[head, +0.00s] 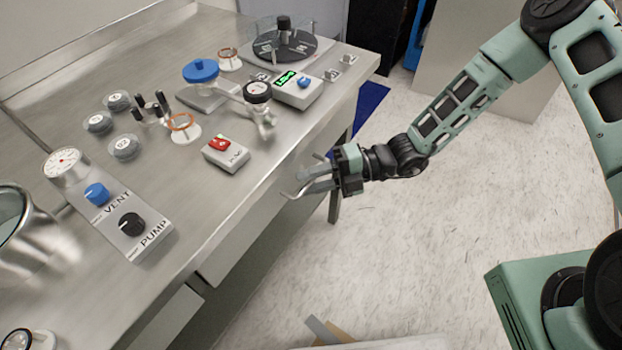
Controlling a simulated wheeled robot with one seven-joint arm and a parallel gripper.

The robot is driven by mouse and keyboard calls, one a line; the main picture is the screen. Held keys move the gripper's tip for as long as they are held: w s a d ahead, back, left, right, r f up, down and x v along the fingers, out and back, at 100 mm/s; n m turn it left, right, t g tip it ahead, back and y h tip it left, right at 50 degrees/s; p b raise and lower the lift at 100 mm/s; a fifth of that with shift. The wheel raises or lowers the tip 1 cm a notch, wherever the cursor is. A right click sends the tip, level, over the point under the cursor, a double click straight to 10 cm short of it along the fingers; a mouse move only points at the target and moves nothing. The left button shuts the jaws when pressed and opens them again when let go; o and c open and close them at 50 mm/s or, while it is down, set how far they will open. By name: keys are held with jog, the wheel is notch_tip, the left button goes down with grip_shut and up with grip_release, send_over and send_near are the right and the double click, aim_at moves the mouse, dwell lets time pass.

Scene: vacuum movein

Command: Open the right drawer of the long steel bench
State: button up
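The long steel bench (225,205) runs from the lower left to the upper right in the head view. Below its top edge is a pale front panel (262,232), which looks like the right drawer's front. No gap is clear along it, and I cannot make out its handle. My gripper (296,183) is at the bench's front edge, in front of the upper right end of this panel. Its fingers point left and look spread apart, with nothing seen between them. Whether they touch the drawer cannot be told.
Another pale panel (168,320) shows under the bench at lower left. On the bench stand a valve and pump control box (125,222), a red-switch box (225,153), a gauge (257,92) and a round dark platform (285,47).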

jog(key=shift+a, duration=0.15)
grip_shut()
jog(key=s+d+p, duration=0.3)
jog(key=s+d, duration=0.7)
jog(key=d, duration=0.3)
jog(key=s+d+p, duration=0.3)
jog(key=s+d, duration=0.8)
jog(key=d, duration=0.3)
jog(key=shift+s+d, duration=0.2)
jog(key=shift+d, duration=0.05)
grip_release()
